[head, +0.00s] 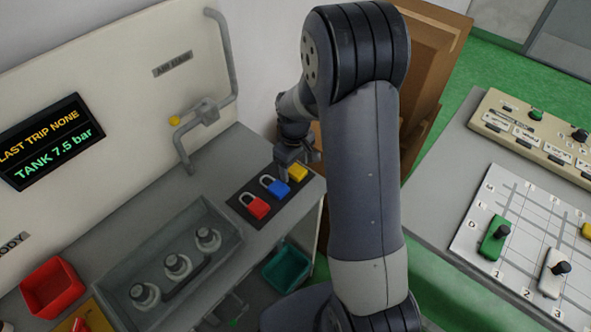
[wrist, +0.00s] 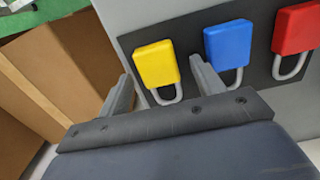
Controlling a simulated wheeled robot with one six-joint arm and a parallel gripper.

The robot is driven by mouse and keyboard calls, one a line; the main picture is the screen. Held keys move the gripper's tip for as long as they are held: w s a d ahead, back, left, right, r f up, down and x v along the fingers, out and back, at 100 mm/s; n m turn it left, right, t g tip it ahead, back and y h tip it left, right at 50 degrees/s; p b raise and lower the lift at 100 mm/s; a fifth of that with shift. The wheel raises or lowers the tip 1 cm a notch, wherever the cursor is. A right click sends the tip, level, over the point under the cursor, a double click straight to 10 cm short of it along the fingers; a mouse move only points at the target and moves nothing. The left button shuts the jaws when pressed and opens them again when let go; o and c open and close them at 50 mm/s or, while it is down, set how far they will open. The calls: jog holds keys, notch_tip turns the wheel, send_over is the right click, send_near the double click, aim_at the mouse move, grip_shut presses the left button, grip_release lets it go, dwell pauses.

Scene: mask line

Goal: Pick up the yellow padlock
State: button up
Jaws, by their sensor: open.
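The yellow padlock (head: 298,173) lies on a dark mat (head: 243,192) near the right end of the grey bench, at the right of a row of padlocks. In the wrist view the yellow padlock (wrist: 156,64) lies between and beyond my two fingers, its shackle toward me. My gripper (wrist: 160,85) is open, with a finger on each side of the yellow padlock and nothing held. In the head view my gripper (head: 296,155) is right at the yellow padlock, partly covering it. I cannot tell whether the fingers touch it.
A blue padlock (wrist: 228,45) sits close beside my right finger in the wrist view, with a red padlock (wrist: 297,28) beyond it. A grey tray (head: 120,275) with several valves stands on the bench. Cardboard boxes (head: 432,50) stand past the bench end.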

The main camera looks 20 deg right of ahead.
aim_at(294, 169)
jog(key=shift+c, duration=0.5)
jog(key=c, duration=1)
notch_tip(294, 169, up, 10)
jog(key=shift+r+b, duration=0.1)
jog(key=shift+b, duration=0.35)
jog(key=o, duration=0.5)
jog(key=c, duration=0.4)
